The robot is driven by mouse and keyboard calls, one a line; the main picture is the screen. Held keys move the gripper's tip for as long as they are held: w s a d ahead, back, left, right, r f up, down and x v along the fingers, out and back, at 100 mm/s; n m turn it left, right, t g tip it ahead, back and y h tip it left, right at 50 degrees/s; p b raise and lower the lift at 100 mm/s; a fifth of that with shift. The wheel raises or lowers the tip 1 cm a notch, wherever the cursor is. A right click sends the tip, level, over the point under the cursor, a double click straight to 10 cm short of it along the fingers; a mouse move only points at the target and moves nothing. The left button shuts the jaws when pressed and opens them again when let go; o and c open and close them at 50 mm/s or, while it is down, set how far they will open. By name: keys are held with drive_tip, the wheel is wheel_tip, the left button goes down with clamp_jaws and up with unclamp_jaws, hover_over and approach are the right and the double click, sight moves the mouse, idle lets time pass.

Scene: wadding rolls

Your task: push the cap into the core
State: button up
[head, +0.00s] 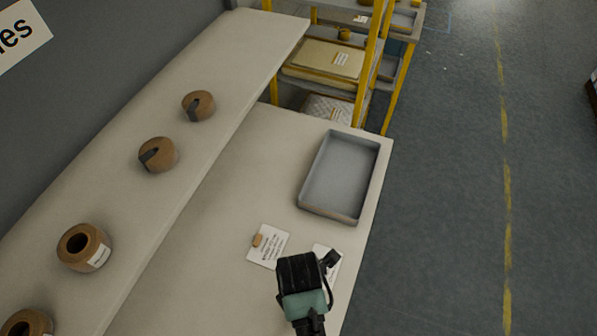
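A small tan-brown piece (257,240), which may be the cap, lies on a white printed card on the lower bench. A brown roll (69,257) with a white label stands on the raised shelf at left; its dark open core (78,243) faces up. My gripper (299,268) is over the bench near its front edge, to the lower right of the small piece and apart from it in the picture. The black and teal wrist is seen from above, and its fingertips are hidden, so I cannot tell whether it is open or holds anything.
Two more brown rolls with dark strips (158,155) (199,105) stand farther along the shelf. Another roll (27,324) is cut off at lower left. An empty grey tray (338,213) lies on the bench. A yellow rack (386,100) stands behind. The bench's middle is clear.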

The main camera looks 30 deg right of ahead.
drive_tip(key=shift+f, duration=0.5)
drive_tip(key=o, duration=1)
drive_tip(key=shift+r, duration=0.15)
drive_tip(key=shift+r, duration=5.45)
